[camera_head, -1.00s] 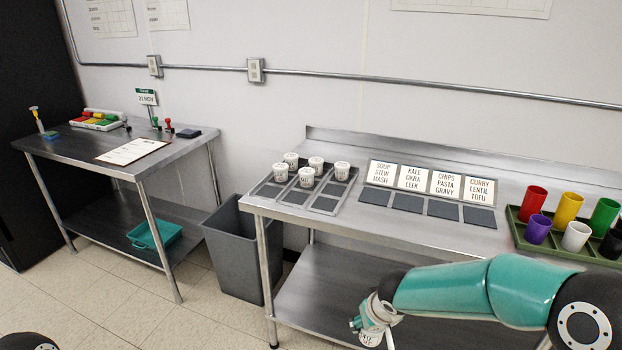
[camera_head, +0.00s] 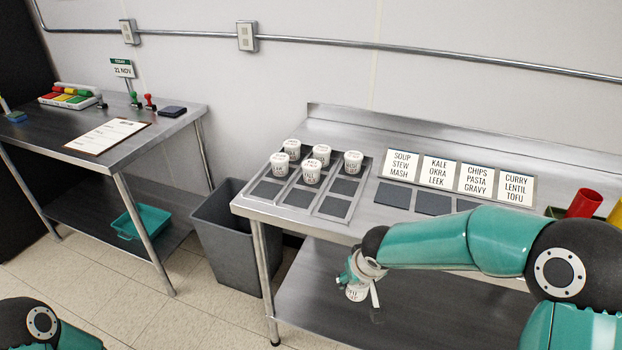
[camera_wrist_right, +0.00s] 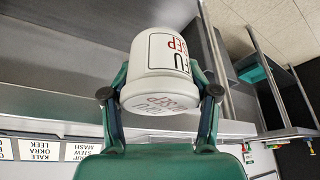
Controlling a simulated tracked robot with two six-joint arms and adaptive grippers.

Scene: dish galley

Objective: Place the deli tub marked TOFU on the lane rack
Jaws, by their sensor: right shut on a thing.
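The held deli tub (camera_head: 357,293) is white with a pale lid; in the right wrist view the tub (camera_wrist_right: 162,60) shows letters ending in "FU" and a red "SEP". My right gripper (camera_head: 362,277) is shut around it and holds it in the air in front of the table, below the height of its top. In the right wrist view the fingers (camera_wrist_right: 160,92) grip it from both sides. The lane rack (camera_head: 318,213) lies on the left of the table top. Its left and middle lanes each hold two white tubs; the right lane holds one at the back. My left gripper is out of view.
Several label cards (camera_head: 437,171) stand behind dark pads (camera_head: 432,203) right of the rack. A red cup (camera_head: 583,203) is farther right. A grey bin (camera_head: 222,235) stands left of the table. A side table (camera_head: 182,130) carries a clipboard (camera_head: 108,137) and stamps.

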